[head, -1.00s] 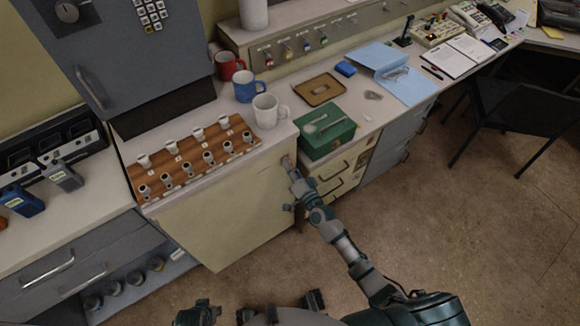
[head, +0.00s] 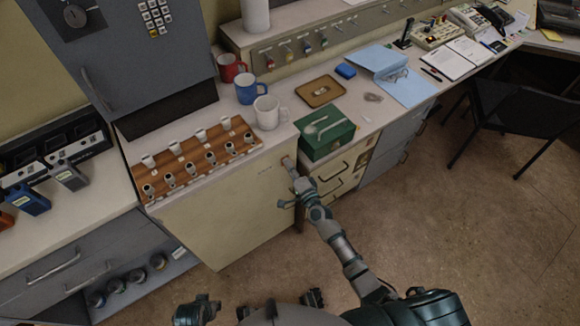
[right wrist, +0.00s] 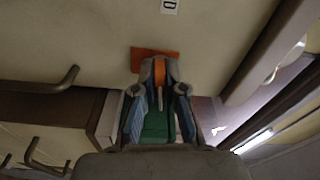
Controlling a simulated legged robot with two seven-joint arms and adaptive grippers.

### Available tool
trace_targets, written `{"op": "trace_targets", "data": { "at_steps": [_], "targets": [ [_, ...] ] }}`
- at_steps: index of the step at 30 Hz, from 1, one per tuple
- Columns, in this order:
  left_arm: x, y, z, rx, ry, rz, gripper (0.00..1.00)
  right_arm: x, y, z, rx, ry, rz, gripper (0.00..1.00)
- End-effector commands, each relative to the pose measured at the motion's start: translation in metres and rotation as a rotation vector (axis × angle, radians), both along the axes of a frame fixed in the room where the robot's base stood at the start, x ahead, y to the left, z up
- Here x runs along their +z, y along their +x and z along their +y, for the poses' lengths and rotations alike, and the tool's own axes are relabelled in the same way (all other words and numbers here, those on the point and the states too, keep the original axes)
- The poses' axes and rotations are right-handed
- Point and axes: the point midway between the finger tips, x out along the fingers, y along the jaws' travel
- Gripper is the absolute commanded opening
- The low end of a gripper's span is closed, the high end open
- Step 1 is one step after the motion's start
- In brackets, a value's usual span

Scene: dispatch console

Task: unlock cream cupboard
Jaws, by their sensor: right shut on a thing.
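The cream cupboard (head: 225,215) stands below the counter in the head view, and its door looks shut. My right gripper (head: 289,165) is at the upper right part of its front. In the right wrist view, my right gripper (right wrist: 158,75) is shut on a small orange thing (right wrist: 158,68), possibly a key's head or tag, against the cream panel (right wrist: 110,30). The fingers hide most of it, so I cannot tell if it sits in a lock. Dark parts at the bottom left, likely my left gripper (head: 197,312), do not show their jaw clearly.
A wooden rack (head: 190,165) with several small cylinders stands on the counter, beside a white mug (head: 267,112). A green box (head: 325,136) sits just right of the cupboard top, above drawers with handles (head: 335,185). A black chair (head: 515,115) stands right; the middle floor is clear.

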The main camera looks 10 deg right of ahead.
Motion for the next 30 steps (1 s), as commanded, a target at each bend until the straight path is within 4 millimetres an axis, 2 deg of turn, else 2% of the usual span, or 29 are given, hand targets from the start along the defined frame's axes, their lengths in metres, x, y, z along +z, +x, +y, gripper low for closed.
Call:
{"op": "trace_targets", "data": {
  "at_steps": [6,14,24,25,27,28,30],
  "targets": [
    [0.001,0.000,0.000,0.000,0.000,0.000,0.40,0.004,0.002,0.000,-0.001,0.017,0.000,0.00],
    [0.012,0.002,0.000,0.000,0.000,-0.007,0.40,0.006,0.002,0.000,0.000,0.239,0.081,0.00],
    [0.007,0.001,0.000,0.000,0.000,-0.004,0.40,0.003,0.002,0.001,0.001,0.183,0.060,0.00],
    [0.007,0.001,0.000,0.000,0.000,-0.004,0.40,0.003,0.002,0.001,0.001,0.183,0.060,0.18],
    [0.007,0.001,0.000,0.000,0.000,-0.004,0.40,0.003,0.002,0.001,0.001,0.182,0.061,0.35],
    [0.007,0.001,0.000,0.000,0.000,-0.004,0.40,0.003,0.001,0.001,0.001,0.182,0.061,0.40],
    [0.007,0.001,0.000,0.000,0.000,-0.004,0.40,0.003,0.001,0.001,0.001,0.181,0.062,0.40]
  ]
}}
